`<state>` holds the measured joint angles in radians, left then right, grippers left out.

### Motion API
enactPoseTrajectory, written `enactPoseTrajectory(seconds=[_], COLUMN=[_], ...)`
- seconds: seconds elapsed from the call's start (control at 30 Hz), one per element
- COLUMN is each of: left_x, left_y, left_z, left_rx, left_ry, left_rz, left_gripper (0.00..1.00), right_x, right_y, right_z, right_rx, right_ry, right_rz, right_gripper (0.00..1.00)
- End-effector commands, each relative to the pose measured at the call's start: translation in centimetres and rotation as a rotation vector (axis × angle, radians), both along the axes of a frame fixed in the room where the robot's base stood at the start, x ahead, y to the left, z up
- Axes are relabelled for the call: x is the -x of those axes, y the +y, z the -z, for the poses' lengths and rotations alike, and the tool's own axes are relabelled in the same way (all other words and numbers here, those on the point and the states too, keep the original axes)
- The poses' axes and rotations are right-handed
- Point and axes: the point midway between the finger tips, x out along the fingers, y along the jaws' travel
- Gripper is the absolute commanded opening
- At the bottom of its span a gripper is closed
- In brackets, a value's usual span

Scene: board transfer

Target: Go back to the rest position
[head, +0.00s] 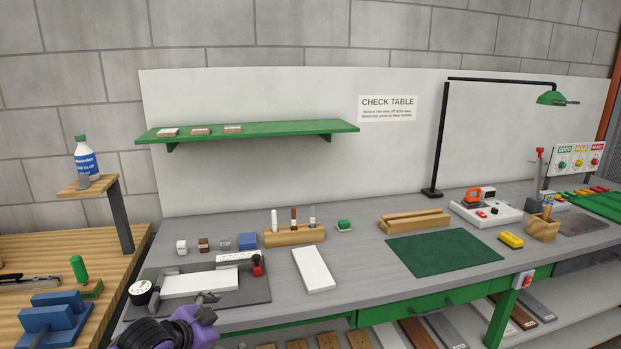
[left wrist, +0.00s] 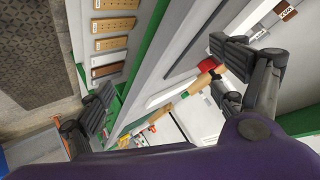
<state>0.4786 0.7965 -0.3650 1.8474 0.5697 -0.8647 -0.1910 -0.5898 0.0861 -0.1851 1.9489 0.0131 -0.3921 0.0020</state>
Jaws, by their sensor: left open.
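My left gripper (head: 205,303) shows at the bottom of the head view, with purple and black parts, in front of the grey bench's near edge. It is beside the dark fixture plate (head: 250,290), which holds a white board (head: 201,283), a round dial and a red knob. In the left wrist view the left gripper's fingers (left wrist: 165,88) are spread wide, with nothing held between them. A red-ended part (left wrist: 217,68) with a wooden-coloured piece shows beyond the right-hand fingers; I cannot tell whether it is touched. My right gripper is in neither view.
A second white board (head: 313,269) lies flat on the bench, left of a green mat (head: 442,253). A wooden marker block (head: 294,236) stands behind it. A wooden table (head: 60,248) with blue blocks is at left. A low shelf under the bench holds several boards (head: 418,333).

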Motion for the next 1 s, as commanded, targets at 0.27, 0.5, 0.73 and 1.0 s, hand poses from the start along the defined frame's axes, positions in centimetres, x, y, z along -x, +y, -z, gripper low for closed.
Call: enactPoseTrajectory(seconds=[0.27,0.5,0.73,1.0], left_x=[11.8,25.6,36.8,39.9], left_y=[-2.9,-1.7,-1.1,-0.9], left_z=[11.0,18.4,23.3,24.5], left_rx=[0.284,0.36,0.369,0.361], left_ry=[-0.062,0.01,0.17,0.218], left_rz=[-0.208,-0.451,-0.631,-0.662], left_gripper=[0.88,0.88,0.88,0.88], right_x=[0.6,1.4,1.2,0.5], right_y=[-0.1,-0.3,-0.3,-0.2], right_z=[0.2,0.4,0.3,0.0], right_rx=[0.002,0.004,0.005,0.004], right_ry=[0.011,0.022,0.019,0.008], right_rz=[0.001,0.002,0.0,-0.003], right_gripper=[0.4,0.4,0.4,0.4])
